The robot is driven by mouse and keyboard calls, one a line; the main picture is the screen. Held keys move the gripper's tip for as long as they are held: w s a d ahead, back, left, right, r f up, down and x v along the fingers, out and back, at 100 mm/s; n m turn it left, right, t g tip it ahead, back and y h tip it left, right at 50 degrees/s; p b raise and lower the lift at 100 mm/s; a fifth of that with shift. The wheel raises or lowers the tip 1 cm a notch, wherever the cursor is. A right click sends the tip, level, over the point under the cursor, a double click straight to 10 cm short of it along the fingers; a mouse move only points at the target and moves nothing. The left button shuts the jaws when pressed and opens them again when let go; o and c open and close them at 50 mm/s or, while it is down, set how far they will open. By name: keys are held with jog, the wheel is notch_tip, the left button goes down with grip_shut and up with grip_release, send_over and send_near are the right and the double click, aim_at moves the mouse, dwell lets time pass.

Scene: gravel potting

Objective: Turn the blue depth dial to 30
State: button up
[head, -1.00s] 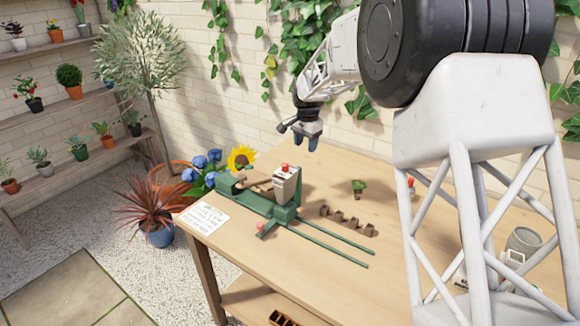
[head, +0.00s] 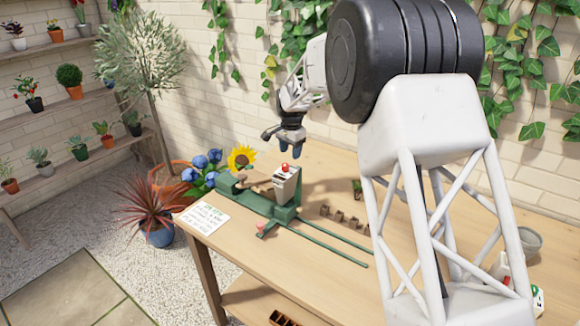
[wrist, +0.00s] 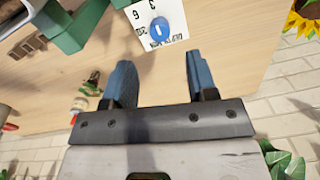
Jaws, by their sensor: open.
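The blue depth dial (wrist: 158,29) is in the wrist view, on a white plate (wrist: 173,14) with printed numbers, of which 3 and 6 show. A light line marks the dial's face; its exact reading is too small to tell. In the head view, the green machine (head: 262,208) carries a pale box (head: 286,187) with a red knob on top; the dial cannot be made out there. My gripper (wrist: 160,62) is open and empty, its two blue fingers apart, with the dial ahead of the gap between them. In the head view, my gripper (head: 287,142) hangs above and behind the box.
A printed card (head: 205,217) lies at the table's left edge. A sunflower (head: 241,157) and blue flowers stand beyond the machine's left end. The brick wall is close behind.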

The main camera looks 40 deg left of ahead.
jog(key=shift+a+f, duration=0.1)
jog(key=shift+f, duration=3.3)
jog(key=c, duration=0.9)
